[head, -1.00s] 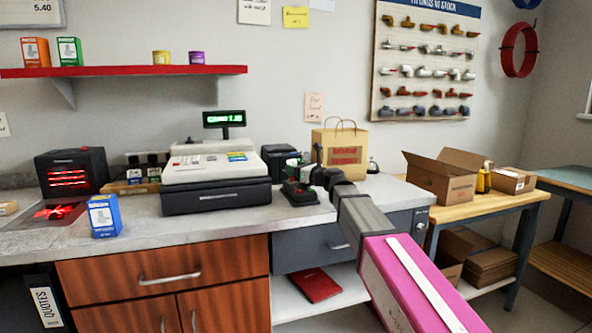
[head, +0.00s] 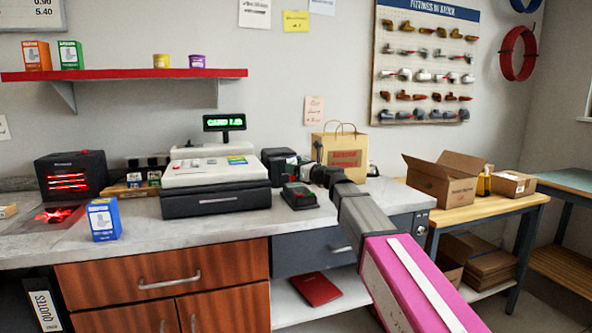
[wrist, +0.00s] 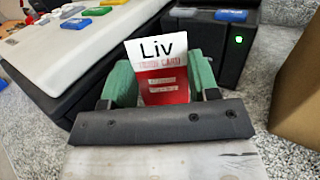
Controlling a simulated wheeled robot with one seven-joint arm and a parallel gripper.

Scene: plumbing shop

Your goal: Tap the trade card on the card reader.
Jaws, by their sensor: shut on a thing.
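The trade card (wrist: 166,82) is red and white with "Liv" in black letters. It stands upright between the green fingertips of my gripper (wrist: 165,85), which is shut on it. In the head view my gripper (head: 306,172) is above the counter, just behind and above the card reader (head: 299,195). The reader is a small black device with green and red marks, lying on the counter right of the till. A gap shows between gripper and reader. The card is too small to make out in the head view, and I cannot pick out the reader in the wrist view.
The till (head: 215,185) has a lit green display (head: 224,122). A black box (head: 278,163) stands behind the reader; its green light shows in the wrist view. A paper bag (head: 340,152) is close behind my gripper. A blue box (head: 103,219) stands at the left.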

